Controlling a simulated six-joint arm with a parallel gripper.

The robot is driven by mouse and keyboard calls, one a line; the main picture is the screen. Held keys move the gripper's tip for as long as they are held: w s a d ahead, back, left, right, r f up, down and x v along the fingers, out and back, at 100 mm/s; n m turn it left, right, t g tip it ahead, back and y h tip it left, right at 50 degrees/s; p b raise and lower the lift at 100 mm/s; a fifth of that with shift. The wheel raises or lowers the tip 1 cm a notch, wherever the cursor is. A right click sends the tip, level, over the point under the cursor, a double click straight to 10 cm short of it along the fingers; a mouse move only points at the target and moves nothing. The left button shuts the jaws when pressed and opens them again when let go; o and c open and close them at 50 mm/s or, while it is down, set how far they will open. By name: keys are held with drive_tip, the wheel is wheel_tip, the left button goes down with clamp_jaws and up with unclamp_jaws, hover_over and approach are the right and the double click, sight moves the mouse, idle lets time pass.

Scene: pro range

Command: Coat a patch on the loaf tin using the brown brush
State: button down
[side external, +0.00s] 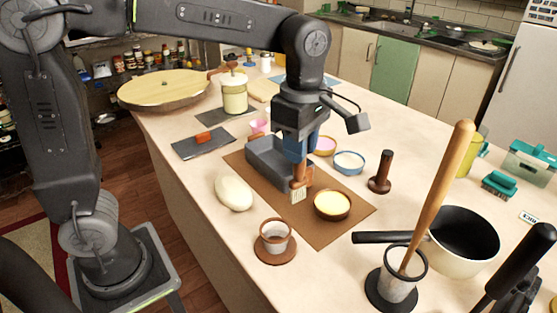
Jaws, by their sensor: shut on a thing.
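A grey loaf tin (267,167) sits on a brown mat (325,235) in the middle of the counter. My gripper (299,160) points down at the tin's right end and is shut on a brown brush (299,177). The brush's pale bristles (298,196) point down, just in front of the tin's near right corner. I cannot tell whether the bristles touch the tin or the mat. A brown bowl of yellow contents (332,205) stands on the mat to the right of the brush. My fingers and the arm above hide part of the tin.
A white oval loaf-like thing (234,192) lies left of the mat, and a small cup on a brown saucer (274,240) stands in front. A blue-rimmed bowl (349,162), a dark brown stamp-like tool (381,173) and a black-handled pot (464,240) stand to the right.

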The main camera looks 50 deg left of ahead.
drive_tip(key=w+a+f, duration=0.1)
drive_tip(key=w+f, duration=0.1)
drive_tip(key=w, duration=1)
drive_tip(key=shift+f, duration=3.65)
wheel_tip(320, 180, up, 7)
drive_tip(key=shift+r, duration=0.1)
idle(0.3)
